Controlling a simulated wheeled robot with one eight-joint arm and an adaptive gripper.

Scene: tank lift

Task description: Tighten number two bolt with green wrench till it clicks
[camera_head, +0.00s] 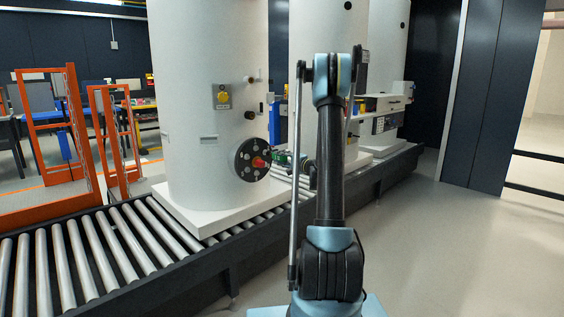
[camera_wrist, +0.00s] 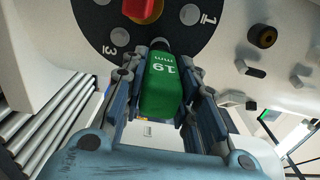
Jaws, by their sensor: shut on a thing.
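My gripper (camera_wrist: 163,70) is shut on the green wrench (camera_wrist: 160,92), a block marked "19 mm". The dark end of the wrench reaches the lower edge of the black round flange (camera_wrist: 75,12) in the wrist view. The numbers 3 and 1 show on the flange, on either side of the wrench. The number two bolt is not visible; the wrench end covers the flange between those numbers. I cannot tell whether the wrench sits on a bolt. In the head view, the flange (camera_head: 243,162) is low on the white tank (camera_head: 205,100), with my gripper just right of it.
A red knob (camera_wrist: 143,8) sticks out from the flange centre, close above the wrench. The tank stands on a roller conveyor (camera_head: 110,245). Other white tanks (camera_head: 320,40) stand behind. Orange frames (camera_head: 75,130) are at left. The floor at right is clear.

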